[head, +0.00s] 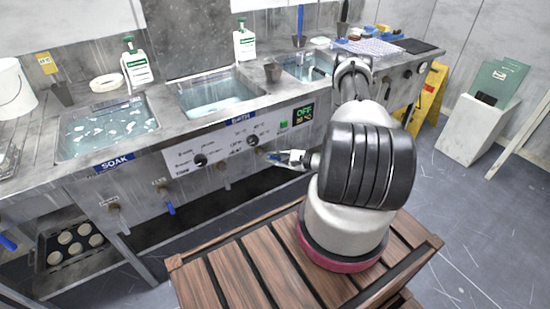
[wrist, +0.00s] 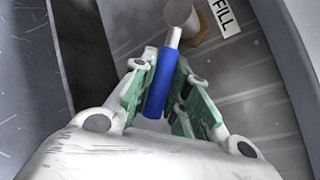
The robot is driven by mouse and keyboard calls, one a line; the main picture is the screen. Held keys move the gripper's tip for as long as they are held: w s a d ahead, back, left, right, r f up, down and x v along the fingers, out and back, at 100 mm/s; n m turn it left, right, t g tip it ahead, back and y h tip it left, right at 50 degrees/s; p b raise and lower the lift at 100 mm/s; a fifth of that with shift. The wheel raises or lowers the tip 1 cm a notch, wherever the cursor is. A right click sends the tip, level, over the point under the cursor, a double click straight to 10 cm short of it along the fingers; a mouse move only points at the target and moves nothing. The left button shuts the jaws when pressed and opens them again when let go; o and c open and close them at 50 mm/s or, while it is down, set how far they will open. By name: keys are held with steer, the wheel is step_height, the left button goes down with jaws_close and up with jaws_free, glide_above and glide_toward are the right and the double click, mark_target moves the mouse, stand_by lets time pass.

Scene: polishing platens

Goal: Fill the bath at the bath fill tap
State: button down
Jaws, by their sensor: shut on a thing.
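The bath fill tap has a blue lever (wrist: 160,82) on a pale stem, joined to a metal fitting (wrist: 182,14) beside a label reading FILL (wrist: 221,14). My gripper (wrist: 157,103) is shut on the blue lever, with a green-padded finger on either side of it. In the head view my gripper (head: 282,157) is at the front panel under the bath, and the lever is mostly hidden there by the fingers. The bath (head: 215,93) is the middle basin above a BATH label (head: 241,126) and has clear water in it.
The SOAK basin (head: 108,130) at left holds water and pale pieces. Another blue-handled tap (head: 168,204) hangs lower left. A wooden slatted platform (head: 225,278) lies below my arm.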

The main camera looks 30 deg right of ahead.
steer(key=shift+a+f+m+t+y, duration=0.5)
steer(key=shift+f+m+y, duration=0.1)
steer(key=shift+m, duration=0.2)
steer(key=shift+s+a+f+m+t+y, duration=0.1)
steer(key=shift+a+f+m+t+y, duration=0.2)
steer(key=shift+m, duration=0.25)
steer(key=shift+a+f+m+t+y, duration=0.15)
steer(key=shift+a+m+t+y, duration=0.2)
steer(key=shift+m, duration=0.2)
steer(key=a+m+t, duration=0.1)
steer(key=m+t, duration=0.1)
steer(key=m, duration=0.1)
steer(key=shift+a+f+y, duration=0.2)
steer(key=shift+a+y, duration=0.05)
steer(key=shift+a, duration=0.1)
steer(key=shift+a+m+t, duration=0.5)
steer(key=shift+m+t, duration=0.05)
steer(key=shift+m, duration=0.45)
steer(key=c, duration=1.7)
jaws_free()
steer(key=shift+o, duration=0.2)
